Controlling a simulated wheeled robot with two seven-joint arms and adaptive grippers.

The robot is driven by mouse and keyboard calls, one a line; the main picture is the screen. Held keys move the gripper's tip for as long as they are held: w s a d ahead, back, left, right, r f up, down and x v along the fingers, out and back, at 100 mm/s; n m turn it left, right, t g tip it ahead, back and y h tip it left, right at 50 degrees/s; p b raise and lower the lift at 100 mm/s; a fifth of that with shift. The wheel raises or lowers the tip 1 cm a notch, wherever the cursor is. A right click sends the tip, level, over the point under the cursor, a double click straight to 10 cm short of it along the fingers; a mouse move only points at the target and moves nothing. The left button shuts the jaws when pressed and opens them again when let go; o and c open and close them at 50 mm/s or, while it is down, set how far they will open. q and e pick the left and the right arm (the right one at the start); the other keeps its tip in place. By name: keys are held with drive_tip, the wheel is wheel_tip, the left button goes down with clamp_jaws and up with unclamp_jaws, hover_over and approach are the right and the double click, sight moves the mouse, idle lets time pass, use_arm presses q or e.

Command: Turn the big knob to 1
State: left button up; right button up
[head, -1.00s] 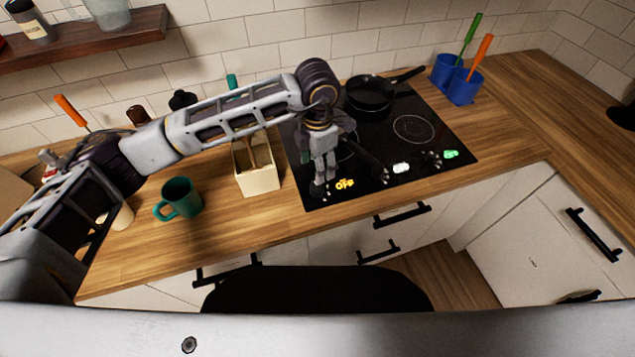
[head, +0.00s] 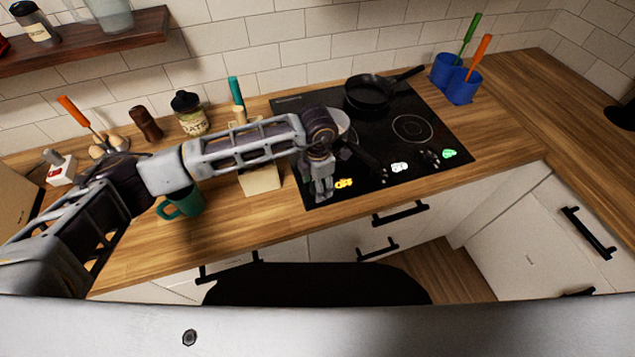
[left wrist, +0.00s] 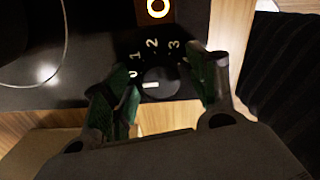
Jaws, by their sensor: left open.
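The big dark round knob (left wrist: 158,84) shows in the left wrist view, with a white mark pointing left. The printed numbers 1, 2 and 3 curve around its far side, and the mark is not at the 1. My left gripper (left wrist: 158,78) is open, with one finger on each side of the knob; I cannot tell whether they touch it. In the head view my left gripper (head: 321,192) points down at the cooktop's (head: 445,136) front left corner and hides the knob. My right gripper is not in view.
A yellow lit sign (head: 344,183) glows just right of the gripper. A black pan (head: 368,92) sits at the cooktop's back. A green mug (head: 184,203) and a cream utensil holder (head: 260,181) stand left of the cooktop, close to my arm.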

use_arm(q)
drive_tip(key=shift+c, duration=0.2)
drive_tip(key=c, duration=1)
drive_tip(key=shift+o, duration=0.2)
